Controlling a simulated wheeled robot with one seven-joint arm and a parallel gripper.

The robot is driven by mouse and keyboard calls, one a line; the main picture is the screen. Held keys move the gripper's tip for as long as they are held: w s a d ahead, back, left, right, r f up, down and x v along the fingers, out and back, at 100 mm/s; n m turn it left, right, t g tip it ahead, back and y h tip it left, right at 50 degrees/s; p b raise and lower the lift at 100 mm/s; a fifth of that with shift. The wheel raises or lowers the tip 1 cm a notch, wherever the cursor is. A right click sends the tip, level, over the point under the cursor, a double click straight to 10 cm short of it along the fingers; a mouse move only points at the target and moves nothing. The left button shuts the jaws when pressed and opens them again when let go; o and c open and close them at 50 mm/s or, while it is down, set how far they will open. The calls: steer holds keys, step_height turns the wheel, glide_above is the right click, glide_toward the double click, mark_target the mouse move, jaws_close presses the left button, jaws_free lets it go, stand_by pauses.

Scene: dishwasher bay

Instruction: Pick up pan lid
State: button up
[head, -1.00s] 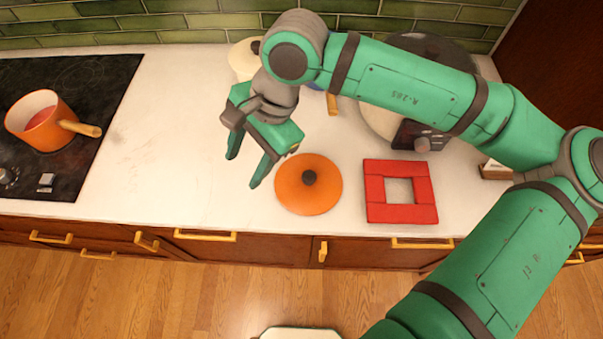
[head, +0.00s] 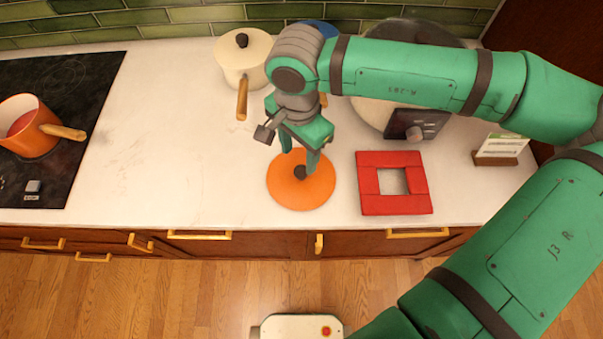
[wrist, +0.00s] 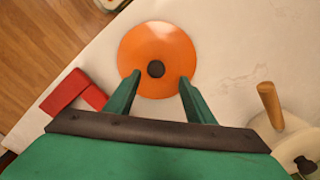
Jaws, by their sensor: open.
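The pan lid (head: 302,193) is an orange disc with a dark round knob, lying flat on the white counter. It also shows in the wrist view (wrist: 158,47), with its knob near the middle. My gripper (head: 300,164) is open and points down over the far part of the lid. In the wrist view its two fingers (wrist: 160,78) stand apart, their tips on either side of the knob and a little short of it. I cannot tell the exact height of the fingertips above the lid. Nothing is between the fingers.
A red square frame (head: 377,205) lies just right of the lid. A cream lidded pot (head: 237,75) stands behind, its wooden handle toward the front. An orange pan (head: 25,140) sits on the black stove at left. Counter left of the lid is clear.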

mark_target(301, 170)
steer(key=f, duration=0.5)
steer(key=shift+s+d, duration=0.2)
steer(key=shift+s, duration=0.1)
steer(key=shift+r, duration=0.1)
steer(key=shift+c, duration=0.3)
steer(key=shift+w, duration=0.1)
jaws_close()
